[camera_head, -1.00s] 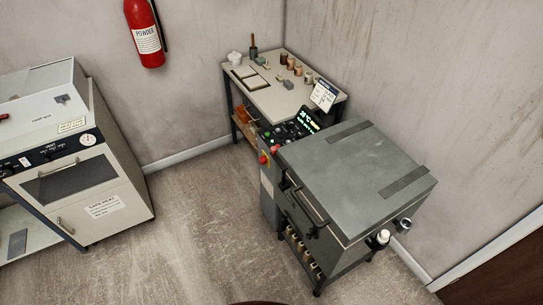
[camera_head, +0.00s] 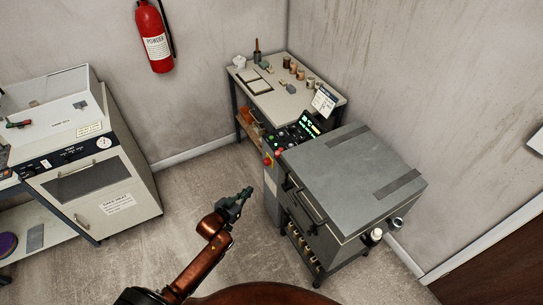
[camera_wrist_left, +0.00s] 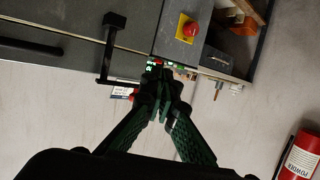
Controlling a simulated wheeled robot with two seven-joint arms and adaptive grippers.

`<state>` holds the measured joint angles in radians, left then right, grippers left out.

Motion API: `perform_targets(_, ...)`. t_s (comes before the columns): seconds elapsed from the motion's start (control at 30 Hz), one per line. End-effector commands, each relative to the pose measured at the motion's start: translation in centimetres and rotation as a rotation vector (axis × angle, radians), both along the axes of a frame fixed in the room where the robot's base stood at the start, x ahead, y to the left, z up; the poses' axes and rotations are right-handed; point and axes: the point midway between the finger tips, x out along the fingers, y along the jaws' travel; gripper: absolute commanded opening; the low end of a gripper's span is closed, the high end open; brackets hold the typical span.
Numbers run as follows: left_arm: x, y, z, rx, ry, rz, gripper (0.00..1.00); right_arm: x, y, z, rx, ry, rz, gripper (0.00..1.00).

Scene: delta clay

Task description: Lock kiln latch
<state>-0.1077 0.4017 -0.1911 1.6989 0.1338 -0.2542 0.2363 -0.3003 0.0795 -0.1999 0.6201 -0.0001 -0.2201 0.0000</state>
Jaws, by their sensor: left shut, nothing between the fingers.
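The kiln (camera_head: 345,185) is a grey box with a flat, closed-looking lid, standing right of centre in the head view. A dark latch lever (camera_head: 290,187) is on its front near the left corner, beside the front handle (camera_head: 312,210). In the left wrist view, the black latch lever (camera_wrist_left: 107,50) stands out from the kiln front at upper left, near the handle bar (camera_wrist_left: 30,46). My left gripper (camera_head: 248,191) is shut and empty, in front of the kiln and apart from the latch. Its green fingers (camera_wrist_left: 156,78) meet in the wrist view. My right gripper is not in view.
A red stop button (camera_wrist_left: 191,29) on a yellow plate sits on the control panel beside the kiln. A worktable (camera_head: 272,103) with small pots stands behind. A white oven cabinet (camera_head: 95,180) is at left, and a fire extinguisher (camera_head: 154,38) hangs on the wall. Floor between is clear.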

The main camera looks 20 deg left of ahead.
Motion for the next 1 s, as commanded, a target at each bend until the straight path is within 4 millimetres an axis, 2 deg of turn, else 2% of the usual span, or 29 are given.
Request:
perform_targets(0.03, 0.6, -0.6, 3.2, -0.006, -0.038, -0.015, 0.00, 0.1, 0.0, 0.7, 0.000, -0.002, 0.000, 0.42)
perform_targets(0.1, 1.2, -1.2, 6.2, -0.018, -0.078, -0.030, 0.00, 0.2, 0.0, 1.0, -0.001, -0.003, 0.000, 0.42)
perform_targets(0.2, 1.7, -1.9, 9.1, -0.028, -0.116, -0.046, 0.00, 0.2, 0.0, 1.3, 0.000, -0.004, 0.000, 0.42)
perform_targets(0.3, 1.8, -2.2, 10.4, -0.032, -0.134, -0.054, 0.00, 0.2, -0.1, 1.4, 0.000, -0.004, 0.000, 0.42)
perform_targets(0.77, 2.4, -2.4, 10.5, -0.034, -0.138, -0.054, 0.00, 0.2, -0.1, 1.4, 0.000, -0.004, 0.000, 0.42)
perform_targets(0.87, 3.6, -2.7, 10.4, -0.034, -0.139, -0.054, 0.00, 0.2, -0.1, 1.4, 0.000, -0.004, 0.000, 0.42)
perform_targets(1.0, 6.1, -3.2, 9.9, -0.033, -0.139, -0.056, 0.00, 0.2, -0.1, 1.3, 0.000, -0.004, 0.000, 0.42)
